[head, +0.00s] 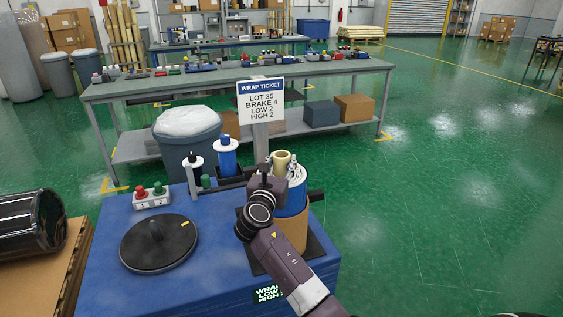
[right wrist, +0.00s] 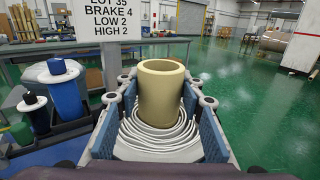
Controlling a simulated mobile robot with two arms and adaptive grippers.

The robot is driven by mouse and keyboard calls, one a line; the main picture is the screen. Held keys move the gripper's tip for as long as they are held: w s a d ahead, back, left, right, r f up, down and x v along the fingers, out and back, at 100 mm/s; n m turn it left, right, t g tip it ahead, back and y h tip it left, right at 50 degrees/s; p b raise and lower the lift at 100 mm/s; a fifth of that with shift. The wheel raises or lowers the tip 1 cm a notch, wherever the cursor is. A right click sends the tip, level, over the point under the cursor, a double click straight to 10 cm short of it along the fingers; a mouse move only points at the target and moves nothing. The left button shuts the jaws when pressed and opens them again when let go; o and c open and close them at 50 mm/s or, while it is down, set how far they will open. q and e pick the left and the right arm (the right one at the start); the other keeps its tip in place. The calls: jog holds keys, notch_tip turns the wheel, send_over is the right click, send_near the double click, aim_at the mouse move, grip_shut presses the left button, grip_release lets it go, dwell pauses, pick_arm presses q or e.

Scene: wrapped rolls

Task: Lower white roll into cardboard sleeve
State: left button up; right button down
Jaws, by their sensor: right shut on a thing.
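The white roll (right wrist: 160,138) shows in the right wrist view as loose white layers around a tan core (right wrist: 160,88) that stands up from its middle. My right gripper (head: 284,186) is shut on it, with a blue pad on each side. In the head view the tan core (head: 281,160) shows upright at the gripper. The cardboard sleeve (head: 294,232) stands directly below, on a dark square base at the front right of the blue table. My wrist and the gripper hide most of the roll and the sleeve's rim, so I cannot tell how deep the roll sits. My left gripper is not in view.
A black turntable (head: 158,243) and a box with red and green buttons (head: 151,196) are at the table's left. Blue (head: 227,155) and black-and-white spools (head: 194,170) stand behind. A wrap ticket sign (head: 261,102) rises close behind the gripper. The floor at right is clear.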

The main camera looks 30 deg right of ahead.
jog(key=shift+f, duration=0.35)
dwell(0.3)
jog(key=c, duration=1.4)
grip_release()
jog(key=shift+o, duration=0.9)
jog(key=shift+s+f, duration=0.1)
jog(key=shift+f, duration=0.15)
jog(key=v, duration=1.2)
jog(key=shift+r, duration=0.15)
